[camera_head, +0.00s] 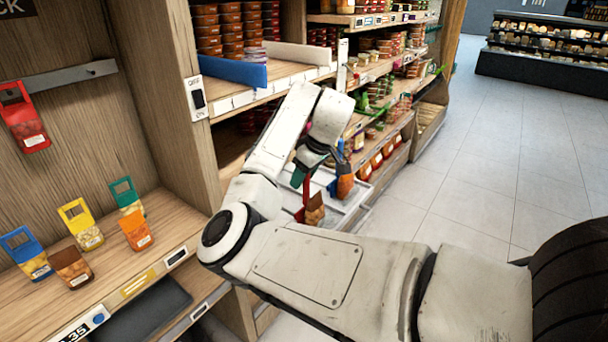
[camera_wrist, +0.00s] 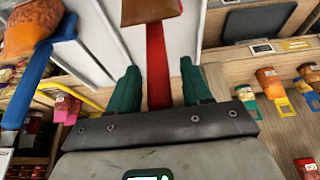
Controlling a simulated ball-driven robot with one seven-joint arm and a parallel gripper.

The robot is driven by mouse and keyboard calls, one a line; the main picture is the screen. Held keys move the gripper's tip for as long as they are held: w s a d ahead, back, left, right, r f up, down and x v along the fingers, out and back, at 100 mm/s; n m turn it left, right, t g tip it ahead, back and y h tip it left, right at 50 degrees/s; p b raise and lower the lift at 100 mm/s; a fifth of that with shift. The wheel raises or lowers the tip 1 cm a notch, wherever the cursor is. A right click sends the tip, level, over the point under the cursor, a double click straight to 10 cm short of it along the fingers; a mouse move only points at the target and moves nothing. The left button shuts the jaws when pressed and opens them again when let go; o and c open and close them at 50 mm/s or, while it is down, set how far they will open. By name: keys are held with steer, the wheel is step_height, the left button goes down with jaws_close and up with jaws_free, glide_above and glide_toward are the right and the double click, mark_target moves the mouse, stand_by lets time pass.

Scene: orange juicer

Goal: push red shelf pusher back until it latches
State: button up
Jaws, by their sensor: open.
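The red shelf pusher (camera_wrist: 157,65) shows in the wrist view as a long red strip running up from between my fingers to a brown packet (camera_wrist: 150,10) at the top edge. My gripper (camera_wrist: 161,82) is open, with one green finger on each side of the strip and visible gaps beside it. In the head view my gripper (camera_head: 307,172) is partly hidden by my arm. The red pusher (camera_head: 305,190) shows just below it, beside the brown packet (camera_head: 314,208). Whether the palm touches the strip is hidden.
A blue pusher (camera_wrist: 38,72) with an orange packet (camera_wrist: 32,25) stands to the left in the wrist view. A grey tray shelf (camera_head: 345,218) lies under the gripper in the head view. Wooden shelves with packets (camera_head: 82,225) stand at left. The tiled floor (camera_head: 500,150) at right is clear.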

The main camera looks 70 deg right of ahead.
jaws_close()
stand_by(0.4)
